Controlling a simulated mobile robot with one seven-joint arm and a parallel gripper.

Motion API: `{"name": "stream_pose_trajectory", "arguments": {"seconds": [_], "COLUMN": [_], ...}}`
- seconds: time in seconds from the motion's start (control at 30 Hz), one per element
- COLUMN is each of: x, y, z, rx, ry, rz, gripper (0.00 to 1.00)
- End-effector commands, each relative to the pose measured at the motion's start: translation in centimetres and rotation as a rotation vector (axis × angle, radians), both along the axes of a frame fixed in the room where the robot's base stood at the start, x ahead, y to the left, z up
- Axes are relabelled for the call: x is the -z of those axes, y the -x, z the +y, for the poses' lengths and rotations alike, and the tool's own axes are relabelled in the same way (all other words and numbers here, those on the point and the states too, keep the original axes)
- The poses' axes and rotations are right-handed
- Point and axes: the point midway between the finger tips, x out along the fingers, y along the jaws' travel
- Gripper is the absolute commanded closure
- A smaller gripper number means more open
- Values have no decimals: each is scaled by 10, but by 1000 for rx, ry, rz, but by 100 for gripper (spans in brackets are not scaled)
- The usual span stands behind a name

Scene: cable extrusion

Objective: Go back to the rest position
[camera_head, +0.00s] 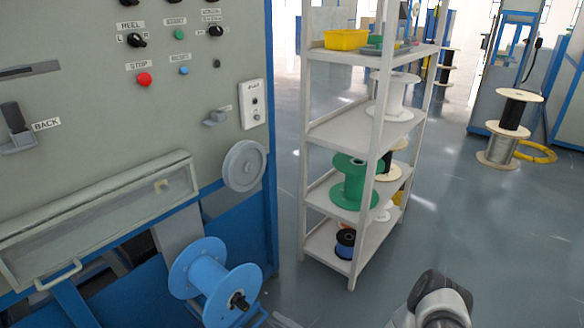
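Part of my arm, a white and dark rounded link (437,303), shows at the bottom right edge of the head view, over the grey floor. My gripper is not in view, so its fingers and anything in them are hidden. The arm link stands apart from the shelf and the machine in the picture.
A grey machine panel (90,120) with knobs and a red stop button (144,79) fills the left. A blue reel (213,283) sits below it. A white shelf (335,130) with spools stands mid-picture.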

Motion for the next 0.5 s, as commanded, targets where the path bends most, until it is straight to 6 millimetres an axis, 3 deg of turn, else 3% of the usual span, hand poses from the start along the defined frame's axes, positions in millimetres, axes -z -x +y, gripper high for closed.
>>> {"name": "stream_pose_trajectory", "arguments": {"seconds": [0.27, 0.37, 0.5], "x": [-43, -73, -130], "y": [-86, -116, -145], "z": [-50, -78, -119], "rx": [-64, -92, -130], "ry": [544, 784, 1101], "rz": [-186, -253, -328], "gripper": [57, 57, 57]}}
